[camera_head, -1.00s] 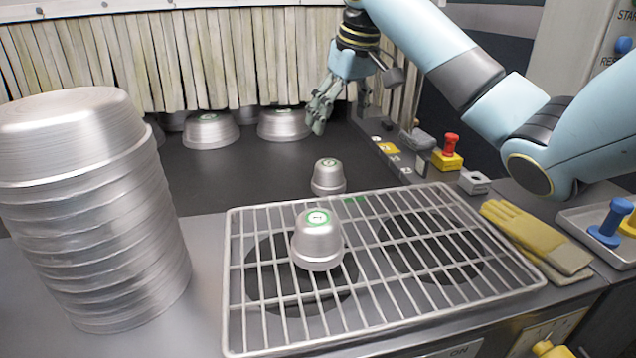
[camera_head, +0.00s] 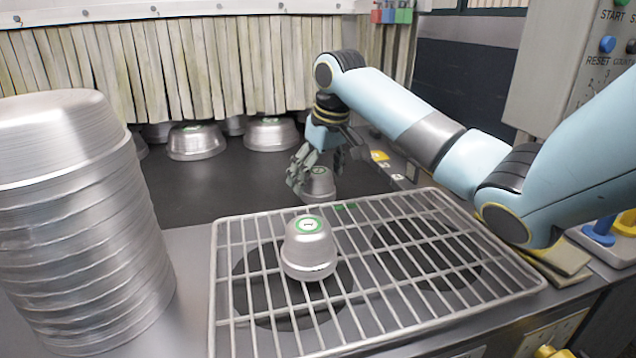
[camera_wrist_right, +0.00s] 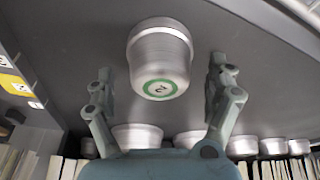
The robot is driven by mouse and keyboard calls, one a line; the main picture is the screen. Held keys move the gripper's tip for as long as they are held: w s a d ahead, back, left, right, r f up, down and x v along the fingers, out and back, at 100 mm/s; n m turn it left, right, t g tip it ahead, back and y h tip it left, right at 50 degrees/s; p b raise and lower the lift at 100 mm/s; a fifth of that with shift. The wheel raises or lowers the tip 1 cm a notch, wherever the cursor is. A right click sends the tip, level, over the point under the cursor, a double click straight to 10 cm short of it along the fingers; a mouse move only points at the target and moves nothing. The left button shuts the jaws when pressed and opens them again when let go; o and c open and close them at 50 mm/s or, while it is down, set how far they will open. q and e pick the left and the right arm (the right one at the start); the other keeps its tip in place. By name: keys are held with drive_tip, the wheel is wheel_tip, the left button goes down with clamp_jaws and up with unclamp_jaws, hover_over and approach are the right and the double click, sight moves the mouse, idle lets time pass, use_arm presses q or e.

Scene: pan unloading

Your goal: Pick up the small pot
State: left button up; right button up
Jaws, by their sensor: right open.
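A small silver pot (camera_head: 319,186) stands upside down on the dark belt just behind the wire rack. It has a green ring with a 2 on its base in the wrist view (camera_wrist_right: 161,72). My right gripper (camera_head: 316,172) is open, with its fingers pointing down at this pot. In the wrist view the pot lies between the two spread fingers; whether they touch it I cannot tell. Another small pot (camera_head: 308,252), with a green ring, sits upside down on the wire rack (camera_head: 420,310). My left gripper is out of view.
A tall stack of large pans (camera_head: 75,240) stands at the left. Larger upturned pans (camera_head: 196,144) sit at the back by the strip curtain (camera_head: 200,65). A yellow glove (camera_head: 556,262) lies right of the rack, partly behind my arm. The rack's right half is clear.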

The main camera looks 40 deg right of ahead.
sight(318, 169)
drive_tip(key=shift+c, duration=0.5)
drive_tip(key=c, duration=1.2)
drive_tip(key=shift+o, duration=0.2)
drive_tip(key=shift+r, duration=0.4)
drive_tip(key=v, duration=0.3)
drive_tip(key=shift+w+d+r, duration=0.15)
drive_tip(key=shift+d+r, duration=0.1)
drive_tip(key=shift+r, duration=0.15)
drive_tip(key=s+d+r+p, duration=0.1)
drive_tip(key=s+d+r, duration=0.3)
drive_tip(key=s, duration=0.6)
drive_tip(key=shift+d+r, duration=0.35)
drive_tip(key=shift+r, duration=0.85)
